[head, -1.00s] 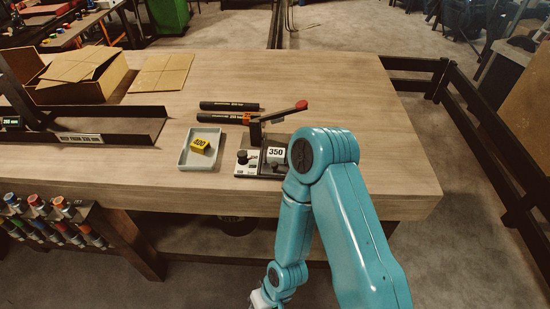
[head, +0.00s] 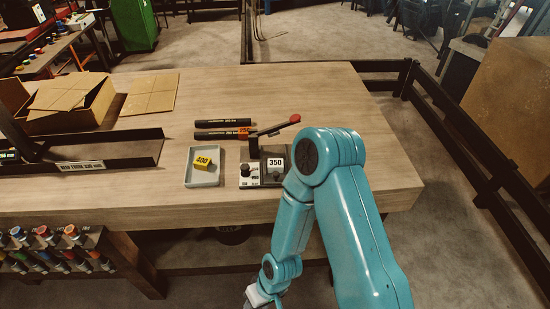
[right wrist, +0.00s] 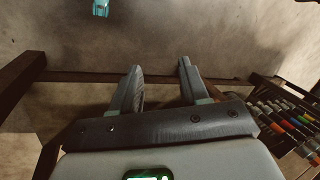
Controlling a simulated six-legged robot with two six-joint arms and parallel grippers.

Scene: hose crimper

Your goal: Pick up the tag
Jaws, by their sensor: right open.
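A yellow tag marked 400 (head: 203,162) sits in a shallow pale tray (head: 190,182) on the wooden bench. A white tag marked 350 (head: 275,163) is on the hose crimper (head: 250,181), right of the tray. My right arm reaches down in front of the bench, and its gripper (right wrist: 161,66) is open and empty in the right wrist view. In the head view only a pale part of that gripper shows at the bottom edge, below the bench top and well away from both tags. My left gripper is out of view.
Two black tools (head: 222,135) lie behind the tray, and the crimper's red-tipped lever (head: 294,118) sticks up right. A dark rack (head: 110,163) and open cardboard box (head: 75,116) stand left. Colored markers (head: 70,232) hang at the bench front. A dark rail (head: 490,160) runs right.

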